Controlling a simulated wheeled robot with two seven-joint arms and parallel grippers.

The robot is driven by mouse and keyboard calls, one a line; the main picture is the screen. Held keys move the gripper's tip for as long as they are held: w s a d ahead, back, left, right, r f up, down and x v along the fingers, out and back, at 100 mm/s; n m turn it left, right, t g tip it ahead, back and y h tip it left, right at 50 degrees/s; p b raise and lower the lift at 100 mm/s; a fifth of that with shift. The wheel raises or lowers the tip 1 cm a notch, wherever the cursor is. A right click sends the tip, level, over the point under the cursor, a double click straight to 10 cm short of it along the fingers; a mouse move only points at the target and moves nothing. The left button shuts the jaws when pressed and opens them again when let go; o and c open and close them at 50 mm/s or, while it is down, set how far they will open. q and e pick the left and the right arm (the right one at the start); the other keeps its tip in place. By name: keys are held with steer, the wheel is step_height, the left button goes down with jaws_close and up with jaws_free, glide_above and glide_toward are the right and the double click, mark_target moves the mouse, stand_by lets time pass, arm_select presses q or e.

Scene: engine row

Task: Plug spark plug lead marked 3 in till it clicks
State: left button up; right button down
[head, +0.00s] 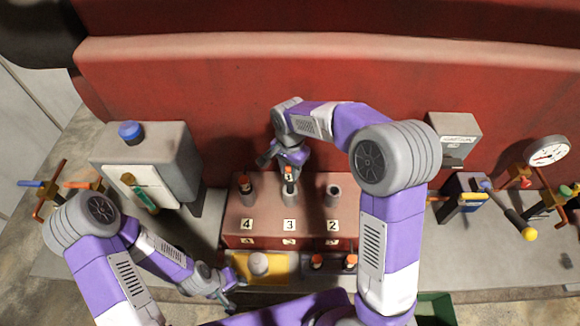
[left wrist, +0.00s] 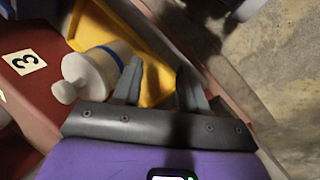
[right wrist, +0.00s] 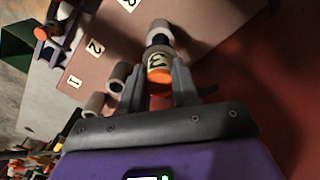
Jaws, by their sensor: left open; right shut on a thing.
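The lead marked 3 (right wrist: 158,62) has an orange cap and a pale numbered band. It also shows in the head view (head: 289,174). My right gripper (head: 288,162) is shut on it, with a finger on each side in the right wrist view. The lead is in line with the grey tube (head: 289,191) behind label 3 on the red engine block (head: 262,212). Its dark lower end meets the tube mouth; how deep it sits I cannot tell. My left gripper (head: 226,296) is open and empty, low at the front, near a white capped bottle (left wrist: 90,75).
An orange-topped lead (head: 245,184) stands at position 4. The tube at 2 (head: 332,195) looks open. The bottle stands in a yellow tray (head: 240,264). Two orange-topped leads (head: 317,262) (head: 351,262) sit at the front. A grey box stands left; valves and a gauge (head: 547,151) stand right.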

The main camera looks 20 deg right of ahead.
mark_target(241, 291)
arm_select(q)
steer(key=shift+f+b, duration=1.55)
steer(key=shift+f, duration=0.2)
arm_select(e)
steer(key=shift+f, duration=2.45)
